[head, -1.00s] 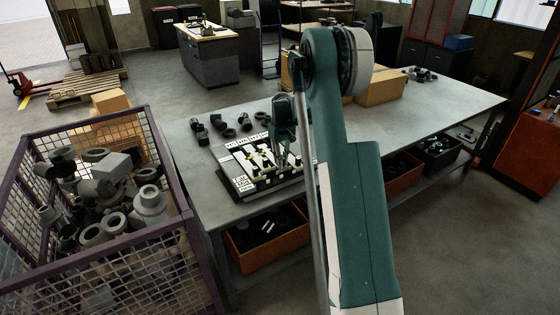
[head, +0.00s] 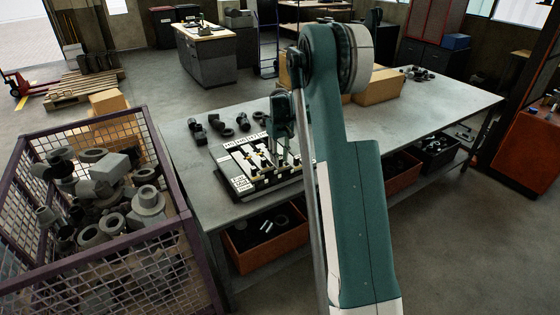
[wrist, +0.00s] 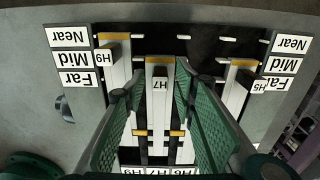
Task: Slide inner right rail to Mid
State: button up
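The rail board (head: 262,165) lies on the table, with white rails and black slots. In the wrist view the board (wrist: 212,48) appears upside down, with Near, Mid and Far labels (wrist: 68,60) at both sides. Rail H7 (wrist: 158,68) is in the middle, its yellow end about level with Mid. Rail H9 (wrist: 112,48) is to the left, near the Near level; rail H5 (wrist: 240,72) is to the right, near Mid. Which is the inner right rail I cannot tell. My gripper (wrist: 154,85) is open, its green fingers either side of H7.
Dark round parts (head: 220,125) stand behind the board on the grey table (head: 420,115). A mesh crate (head: 185,240) of metal parts stands at left. Cardboard boxes (head: 380,88) sit farther back. The table's right half is mostly clear.

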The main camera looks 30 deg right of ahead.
notch_tip(320, 180, up, 10)
jog(key=shift+r, duration=0.2)
dwell(0.3)
dwell(0.4)
jog(key=s+a+r+t+b, duration=0.2)
jog(key=s+a+r, duration=0.4)
jog(key=s+a, duration=0.45)
jog(key=s+a+r+t+b, duration=0.1)
jog(key=s+a+r+b, duration=0.2)
jog(key=s+a+r, duration=0.6)
jog(key=s+a+f+t+b, duration=0.1)
jog(key=s+a+f, duration=0.3)
jog(key=s, duration=0.5)
jog(key=s+a+f+t+b, duration=0.1)
jog(key=s+a+f, duration=0.3)
jog(key=s, duration=0.5)
jog(key=s+a+f+t+b, duration=0.2)
jog(key=s+a+f, duration=0.2)
jog(key=s+a, duration=0.3)
jog(key=s, duration=0.2)
jog(key=shift+s+f, duration=0.2)
jog(key=shift+s, duration=0.15)
